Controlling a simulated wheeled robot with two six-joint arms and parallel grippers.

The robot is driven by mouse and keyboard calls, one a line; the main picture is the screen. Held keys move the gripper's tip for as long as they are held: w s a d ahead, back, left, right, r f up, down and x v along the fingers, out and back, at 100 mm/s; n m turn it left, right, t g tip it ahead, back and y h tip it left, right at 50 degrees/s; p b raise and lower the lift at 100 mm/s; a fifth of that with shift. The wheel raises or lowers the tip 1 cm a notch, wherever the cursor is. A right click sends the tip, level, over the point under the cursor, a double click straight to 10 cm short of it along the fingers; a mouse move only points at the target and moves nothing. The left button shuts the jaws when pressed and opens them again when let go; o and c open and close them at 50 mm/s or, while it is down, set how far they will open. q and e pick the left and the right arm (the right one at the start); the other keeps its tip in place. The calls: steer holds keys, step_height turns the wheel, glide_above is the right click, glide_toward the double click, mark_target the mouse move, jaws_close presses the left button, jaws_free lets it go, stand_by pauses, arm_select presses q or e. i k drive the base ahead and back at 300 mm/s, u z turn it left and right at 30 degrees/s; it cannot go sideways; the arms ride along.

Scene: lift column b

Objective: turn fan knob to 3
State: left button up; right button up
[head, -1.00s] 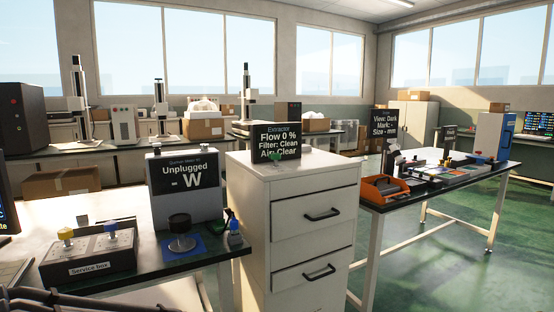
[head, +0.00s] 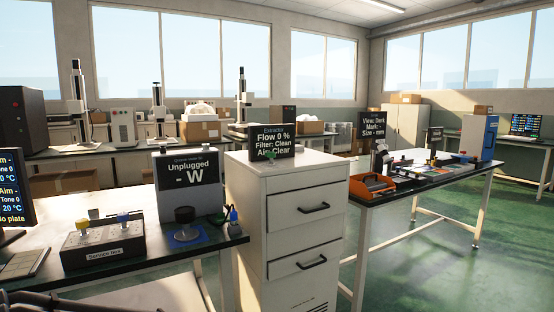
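The extractor display (head: 272,141) stands on top of a white drawer cabinet. It reads "Flow 0 %, Filter: Clean, Air: Clear". A small green part (head: 270,157) sits at the display's foot; it is too small to tell whether it is the fan knob. No knob marked with fan numbers can be read in this view. Neither of my grippers shows.
The white cabinet (head: 297,232) stands between two benches. The left bench holds a service box (head: 104,244), a dark round knob-like part (head: 184,215), an "Unplugged" display (head: 187,171) and a monitor (head: 12,195). The right bench holds an orange tray (head: 372,187). Green floor is free at the right.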

mark_target(271, 154)
steer(key=z, duration=0.8)
steer(key=k, duration=0.1)
steer(key=u, duration=1.6)
steer(key=i, duration=0.6)
steer(key=z, duration=0.05)
